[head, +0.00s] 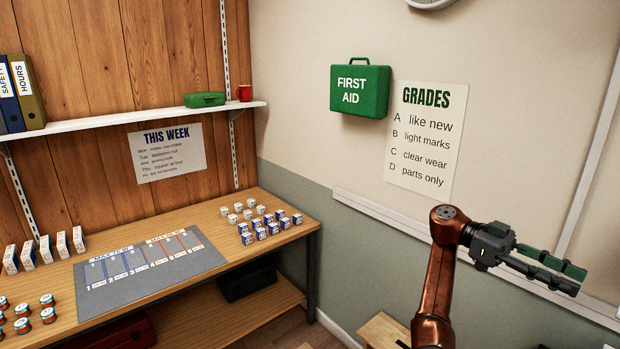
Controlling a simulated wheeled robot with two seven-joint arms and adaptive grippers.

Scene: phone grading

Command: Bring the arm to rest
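My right arm (435,285) is copper-coloured and rises from the bottom right of the head view, bent at the top. My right gripper (575,280) points to the right, in front of the wall below the grades poster (425,138). Its two dark fingers with green parts lie nearly parallel with a narrow gap; nothing shows between them. From this angle I cannot tell how far they are open. It is well away from the bench. My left gripper is not in view.
A wooden bench (215,215) along the left holds a grey mat (150,285), small white and blue boxes, upright white boxes and several jars. A shelf (90,122) hangs above. A green first aid box (360,90) is on the wall. A wooden surface (383,332) shows low beside my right arm.

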